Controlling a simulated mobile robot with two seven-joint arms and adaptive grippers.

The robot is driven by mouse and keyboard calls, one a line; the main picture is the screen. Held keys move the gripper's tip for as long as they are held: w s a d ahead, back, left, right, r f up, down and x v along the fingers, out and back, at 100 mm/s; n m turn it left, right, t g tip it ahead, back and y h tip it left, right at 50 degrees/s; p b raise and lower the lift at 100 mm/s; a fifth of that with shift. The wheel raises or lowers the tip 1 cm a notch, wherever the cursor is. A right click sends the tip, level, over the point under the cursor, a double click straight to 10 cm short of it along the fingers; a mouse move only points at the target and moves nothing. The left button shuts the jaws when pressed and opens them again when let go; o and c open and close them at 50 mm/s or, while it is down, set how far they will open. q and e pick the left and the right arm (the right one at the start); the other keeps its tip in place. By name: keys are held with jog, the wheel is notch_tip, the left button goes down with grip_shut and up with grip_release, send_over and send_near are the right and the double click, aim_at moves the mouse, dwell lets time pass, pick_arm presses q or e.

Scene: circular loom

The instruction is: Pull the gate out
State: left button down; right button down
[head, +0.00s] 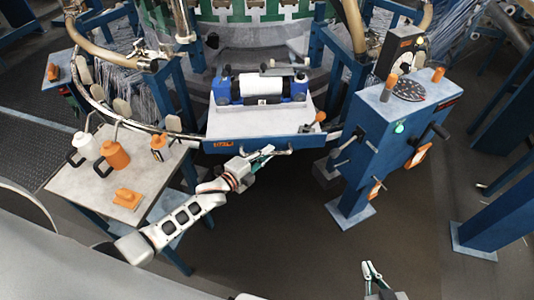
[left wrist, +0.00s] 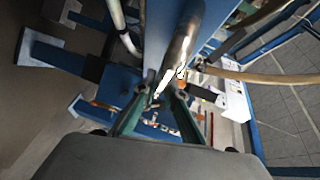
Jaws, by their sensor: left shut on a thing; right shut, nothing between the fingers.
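The gate (head: 222,146) is a blue-fronted section with a grey top in the loom's ring, and a metal handle bar (head: 283,151) runs along its front. My left gripper (head: 266,153) is at the left part of that bar and shut on it. In the left wrist view, the fingertips (left wrist: 168,88) meet at the bar (left wrist: 184,42), beside the blue panel (left wrist: 156,40). The fingers hide part of the grip. My right gripper (head: 373,272) is shut and empty, low in the picture, away from the gate.
A blue control post (head: 375,150) stands close to the right of the gate. The floor in front (head: 300,220) is clear.

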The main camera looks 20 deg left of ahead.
pick_arm(q)
jog(key=c, duration=2)
grip_release()
jog(key=shift+s+d+f, duration=0.15)
jog(key=shift+s, duration=0.15)
jog(key=shift+c, duration=0.2)
jog(key=v, duration=1.2)
jog(key=s+d+f+n+g+y, duration=0.1)
jog(key=s+f+n+g+y, duration=0.1)
jog(key=s+n, duration=0.6)
jog(key=s+d+f+n+g+y, duration=0.1)
jog(key=s+f+n, duration=0.3)
jog(key=s+n, duration=0.5)
jog(key=shift+s+g+y, duration=0.5)
jog(key=shift+s+y, duration=0.05)
jog(key=shift+y, duration=0.05)
